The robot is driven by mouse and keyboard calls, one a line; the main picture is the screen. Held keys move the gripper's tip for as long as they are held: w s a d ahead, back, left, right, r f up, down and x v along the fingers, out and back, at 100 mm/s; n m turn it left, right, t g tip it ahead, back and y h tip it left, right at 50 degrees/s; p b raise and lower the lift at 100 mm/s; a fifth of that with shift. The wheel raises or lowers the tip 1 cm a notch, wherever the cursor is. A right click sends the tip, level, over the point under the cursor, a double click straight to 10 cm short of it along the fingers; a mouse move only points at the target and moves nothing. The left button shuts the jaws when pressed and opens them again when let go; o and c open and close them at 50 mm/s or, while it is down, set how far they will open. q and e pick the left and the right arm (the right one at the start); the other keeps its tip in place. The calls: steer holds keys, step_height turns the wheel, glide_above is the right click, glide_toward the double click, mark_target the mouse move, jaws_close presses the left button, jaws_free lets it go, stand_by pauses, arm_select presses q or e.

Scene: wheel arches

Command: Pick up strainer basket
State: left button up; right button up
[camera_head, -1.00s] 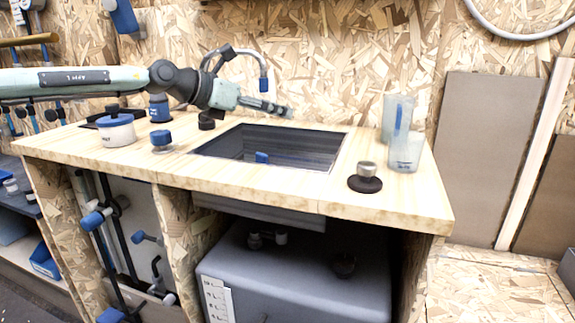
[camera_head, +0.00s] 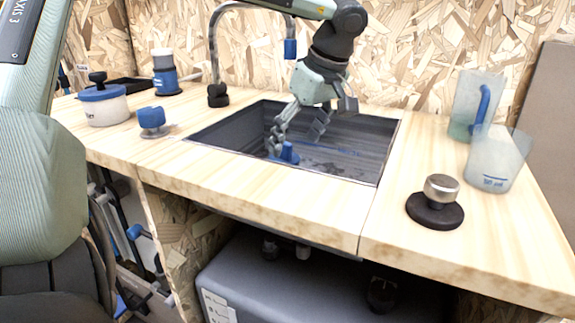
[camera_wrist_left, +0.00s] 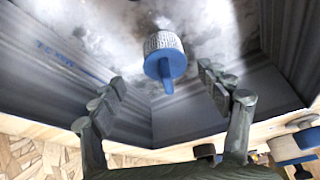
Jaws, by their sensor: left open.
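The strainer basket (camera_wrist_left: 164,52) lies in the sink (camera_head: 214,130). In the left wrist view it has a round, pale perforated body and a blue handle pointing toward my gripper. In the head view its blue part (camera_head: 288,153) shows low in the sink, with the rest partly hidden by my finger. My left gripper (camera_head: 300,135) reaches down into the sink, open and empty. In the left wrist view its fingertips (camera_wrist_left: 160,78) are spread on both sides of the blue handle, with clear gaps. My right gripper is not in view.
The tap (camera_head: 213,60) stands behind the sink on the left. A blue-and-white pot (camera_head: 103,107) and a blue knobbed item (camera_head: 152,120) stand left. Two clear jugs (camera_head: 497,160) and a dark disc with a metal knob (camera_head: 436,207) stand right. The counter front is clear.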

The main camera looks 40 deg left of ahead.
mark_target(285, 159)
arm_select(q)
steer(key=x, duration=0.5)
steer(key=shift+s+a+f, duration=0.15)
steer(key=shift+s+a, duration=0.1)
steer(key=shift+s, duration=0.1)
steer(key=c, duration=1.4)
steer(key=shift+o, duration=0.2)
